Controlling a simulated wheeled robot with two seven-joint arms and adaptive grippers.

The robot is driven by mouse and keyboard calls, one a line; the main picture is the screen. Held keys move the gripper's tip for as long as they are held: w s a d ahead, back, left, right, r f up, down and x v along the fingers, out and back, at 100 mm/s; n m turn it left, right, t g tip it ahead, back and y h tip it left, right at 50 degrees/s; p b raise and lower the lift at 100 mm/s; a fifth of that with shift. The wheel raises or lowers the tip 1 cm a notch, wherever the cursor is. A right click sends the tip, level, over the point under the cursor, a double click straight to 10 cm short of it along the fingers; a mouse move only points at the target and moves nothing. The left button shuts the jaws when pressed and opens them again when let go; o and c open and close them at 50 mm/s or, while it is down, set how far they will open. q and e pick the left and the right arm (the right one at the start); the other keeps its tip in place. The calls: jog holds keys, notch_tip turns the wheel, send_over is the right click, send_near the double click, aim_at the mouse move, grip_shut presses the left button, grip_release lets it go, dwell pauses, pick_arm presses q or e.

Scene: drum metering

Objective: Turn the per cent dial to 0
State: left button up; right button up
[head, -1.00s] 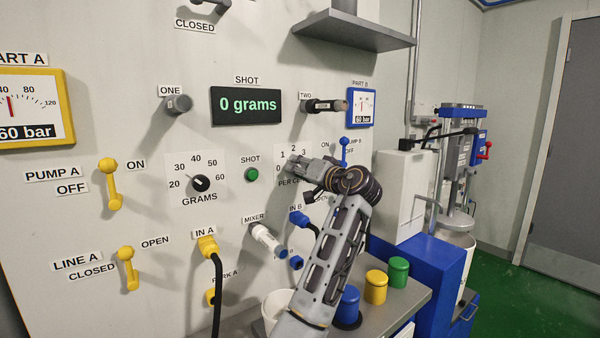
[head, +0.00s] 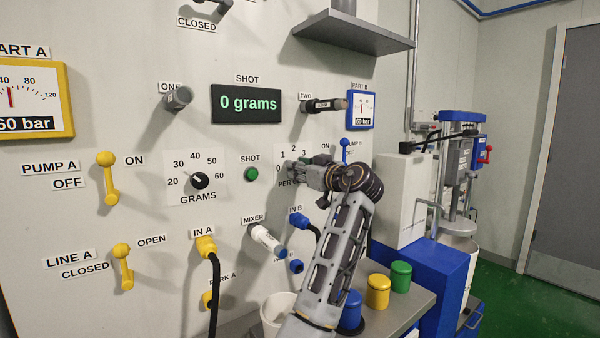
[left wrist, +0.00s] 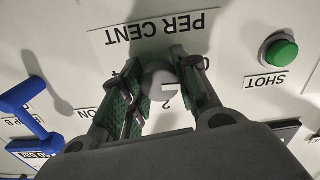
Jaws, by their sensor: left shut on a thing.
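The per cent dial is a grey round knob (left wrist: 156,78) on a white plate marked PER CENT (left wrist: 160,27), seen upside down in the left wrist view. My left gripper (left wrist: 160,90) is shut on the knob, with a green-padded finger on each side of it. In the head view my left gripper (head: 296,170) reaches the wall panel and hides the dial. The scale (head: 293,149) shows 0, 1, 2 and 3 around the gripper. I cannot tell the dial's setting. My right gripper is not in view.
The green SHOT button (head: 251,174) and the grams dial (head: 200,181) lie left of my gripper. The blue pump B lever (head: 345,150) is close on its right. The blue IN B plug (head: 300,221) and mixer tube (head: 267,241) are below.

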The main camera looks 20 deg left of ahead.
aim_at(293, 132)
pick_arm(q)
jog(key=shift+f+n, duration=0.3)
jog(key=shift+n, duration=0.1)
jog(key=o, duration=1)
jog(key=shift+c, duration=0.2)
jog(key=shift+o, duration=0.6)
jog(key=shift+r, duration=5.3)
